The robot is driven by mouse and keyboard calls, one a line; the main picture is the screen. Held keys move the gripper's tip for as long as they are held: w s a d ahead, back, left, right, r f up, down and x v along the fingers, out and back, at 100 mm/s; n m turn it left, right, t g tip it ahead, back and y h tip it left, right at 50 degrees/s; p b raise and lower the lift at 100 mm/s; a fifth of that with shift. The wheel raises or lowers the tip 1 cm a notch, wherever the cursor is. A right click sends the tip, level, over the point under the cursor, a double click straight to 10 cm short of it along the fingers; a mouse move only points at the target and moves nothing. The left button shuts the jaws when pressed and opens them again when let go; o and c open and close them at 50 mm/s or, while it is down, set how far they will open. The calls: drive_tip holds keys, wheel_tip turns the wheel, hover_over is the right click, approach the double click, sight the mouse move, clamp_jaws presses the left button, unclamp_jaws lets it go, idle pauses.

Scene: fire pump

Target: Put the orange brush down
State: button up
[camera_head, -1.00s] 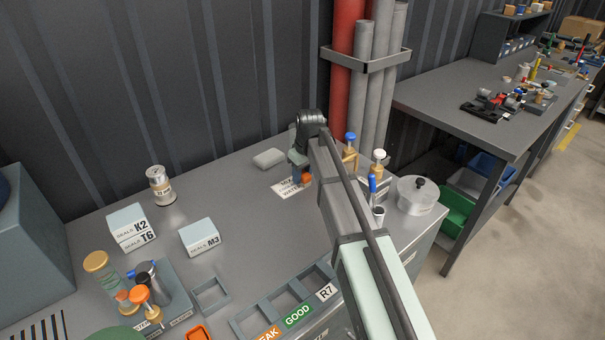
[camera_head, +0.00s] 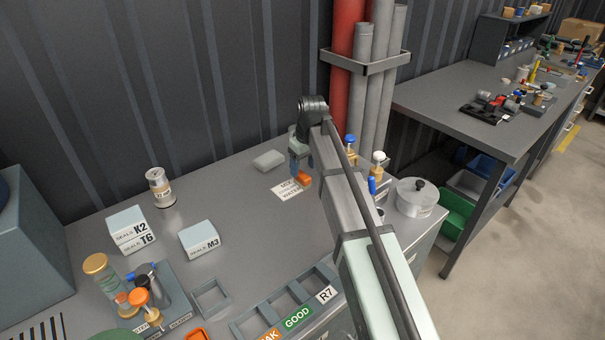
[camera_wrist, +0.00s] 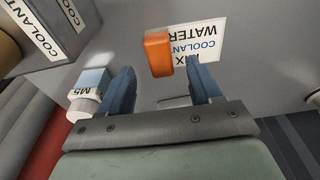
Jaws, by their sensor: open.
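The orange brush shows as an orange block (camera_head: 304,180) on the grey bench, at the right edge of a white card with "WATER" on it (camera_head: 287,191). In the wrist view the orange block (camera_wrist: 158,55) overlaps one edge of the card (camera_wrist: 208,42). My gripper (camera_wrist: 161,76) is open, with its two blue fingers spread apart and nothing clamped between them. The block lies just beyond the fingertips, roughly centred on the gap. In the head view my gripper (camera_head: 299,166) is right by the block, partly hidden by my arm. The brush's bristles cannot be made out.
A grey block (camera_head: 269,160) lies left of my gripper. Brass fittings with blue and white caps (camera_head: 378,160) and a clear lidded pot (camera_head: 416,196) stand to the right. An M3 seal box (camera_head: 199,238) and a can (camera_head: 160,188) stand left. The bench centre is clear.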

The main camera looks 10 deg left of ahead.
sight(306, 178)
wheel_tip(306, 178, up, 7)
drive_tip(key=shift+s+d, duration=0.4)
drive_tip(key=shift+r, duration=0.15)
